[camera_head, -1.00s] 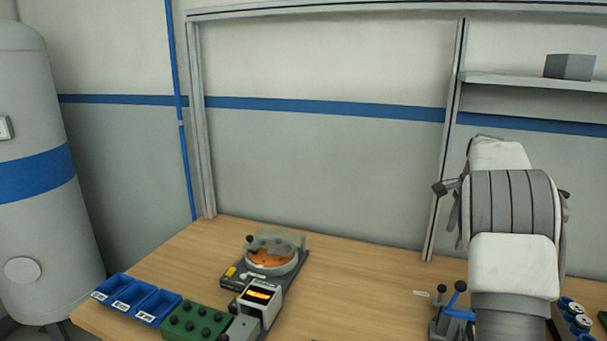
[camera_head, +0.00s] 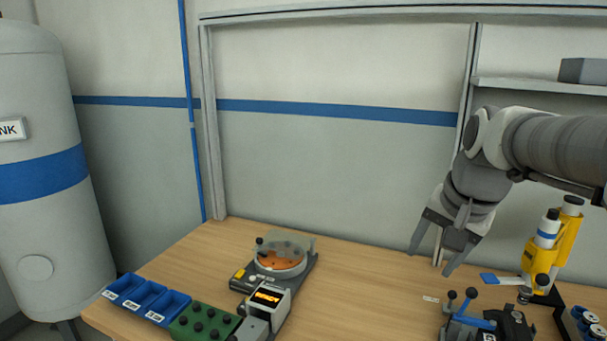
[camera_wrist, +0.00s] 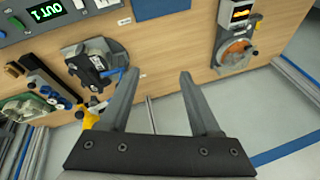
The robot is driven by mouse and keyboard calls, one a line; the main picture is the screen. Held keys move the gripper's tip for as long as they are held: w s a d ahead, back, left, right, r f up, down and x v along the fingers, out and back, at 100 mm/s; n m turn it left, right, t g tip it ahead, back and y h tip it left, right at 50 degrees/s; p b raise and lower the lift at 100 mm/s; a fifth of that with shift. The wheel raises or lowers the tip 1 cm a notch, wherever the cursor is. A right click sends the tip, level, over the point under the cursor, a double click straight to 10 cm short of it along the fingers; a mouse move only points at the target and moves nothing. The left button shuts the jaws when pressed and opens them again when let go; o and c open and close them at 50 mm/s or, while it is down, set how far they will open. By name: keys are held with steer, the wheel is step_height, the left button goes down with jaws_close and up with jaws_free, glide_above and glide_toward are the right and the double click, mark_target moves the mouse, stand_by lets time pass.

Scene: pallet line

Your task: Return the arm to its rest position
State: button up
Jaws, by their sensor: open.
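My gripper (camera_head: 446,254) hangs from my grey and white arm at the right of the head view, pointing down and to the left. It is above the back right part of the wooden table (camera_head: 365,285). Its two fingers are spread apart with nothing between them. In the wrist view, my gripper (camera_wrist: 157,82) shows both fingers open and empty, with the table beyond them. It appears clear of the things on the table.
A dial device with an orange disc (camera_head: 281,262) stands mid-table, with blue bins (camera_head: 147,299) and a green block (camera_head: 200,322) at front left. A yellow press (camera_head: 565,245) and a blue-handled fixture (camera_head: 475,322) stand at right. A shelf (camera_head: 540,86) is above. The table's middle is clear.

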steer(key=s+a+f+n, duration=0.3)
steer(key=s+n, duration=0.1)
steer(key=s, duration=0.3)
steer(key=s+a+f+n+t, duration=0.1)
steer(key=s+a+f+n, duration=0.2)
steer(key=s, duration=0.5)
steer(key=shift+a+n, duration=0.15)
steer(key=shift+n, duration=0.25)
